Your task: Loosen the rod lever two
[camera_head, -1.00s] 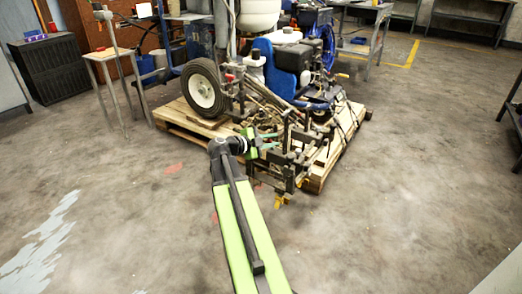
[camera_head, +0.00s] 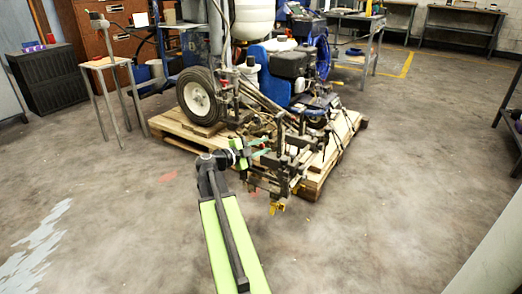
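The line striper (camera_head: 290,65) stands on a wooden pallet (camera_head: 180,128), with a white-rimmed wheel (camera_head: 199,94) at its left. Its dark metal rod and bracket assembly (camera_head: 282,150) reaches over the pallet's front edge. I cannot make out which small part is rod lever two. My gripper (camera_head: 262,148) is at the end of my green arm, beside the left part of the rod assembly. Its greenish fingers point right toward the dark brackets. The fingers are small here, and I cannot tell whether they touch a lever or how wide they are.
A small stool (camera_head: 107,64) with a clamp-like item on it stands at the left, by a black cabinet (camera_head: 49,78). Workbenches (camera_head: 460,27) line the back. A pale post is at the bottom right. The concrete floor around the pallet's front is clear.

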